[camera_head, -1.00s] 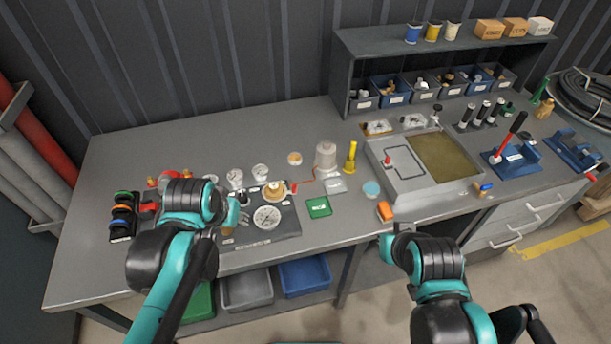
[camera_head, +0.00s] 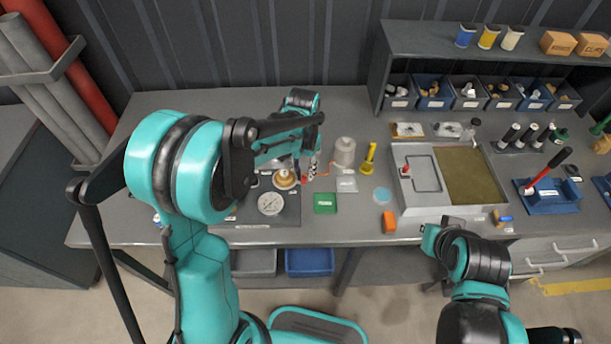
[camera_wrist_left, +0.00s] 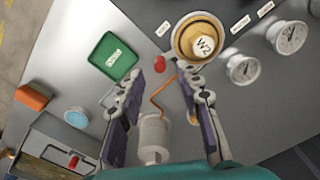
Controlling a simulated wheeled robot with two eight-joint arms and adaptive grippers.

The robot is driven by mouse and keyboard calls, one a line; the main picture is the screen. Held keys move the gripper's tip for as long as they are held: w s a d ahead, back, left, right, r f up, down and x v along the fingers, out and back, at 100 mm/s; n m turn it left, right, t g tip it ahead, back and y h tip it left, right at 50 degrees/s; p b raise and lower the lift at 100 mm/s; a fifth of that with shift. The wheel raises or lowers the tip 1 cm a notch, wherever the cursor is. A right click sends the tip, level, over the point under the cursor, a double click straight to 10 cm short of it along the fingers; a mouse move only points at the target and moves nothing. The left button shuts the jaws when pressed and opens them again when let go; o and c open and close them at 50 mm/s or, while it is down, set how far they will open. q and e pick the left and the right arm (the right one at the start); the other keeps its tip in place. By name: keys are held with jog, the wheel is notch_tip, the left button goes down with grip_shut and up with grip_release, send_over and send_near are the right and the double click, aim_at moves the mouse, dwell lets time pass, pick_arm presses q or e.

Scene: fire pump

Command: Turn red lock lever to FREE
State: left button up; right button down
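A small red knob (camera_wrist_left: 160,63), which looks like the red lock lever, stands beside the round brass-rimmed dial (camera_wrist_left: 200,40) on the gauge panel (camera_head: 285,215). In the head view the red part (camera_head: 305,180) shows only as a small spot by my left gripper (camera_head: 307,168). In the left wrist view my left gripper (camera_wrist_left: 162,76) is open, with the knob just beyond and between its fingertips and nothing held. The label (camera_wrist_left: 162,28) near the knob is too small to read. My right arm is at the lower right; its fingers cannot be made out.
An orange line (camera_wrist_left: 160,92) runs from near the knob to a white cylinder (camera_head: 344,152). A green tray (camera_head: 325,203), a yellow post (camera_head: 368,158) and an orange block (camera_head: 389,221) stand to the right. White gauges (camera_wrist_left: 243,68) are close to the dial.

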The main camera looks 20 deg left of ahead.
aim_at(304, 177)
pick_arm(q)
jog(key=shift+f+b, duration=0.35)
jog(key=shift+f, duration=1.65)
grip_shut()
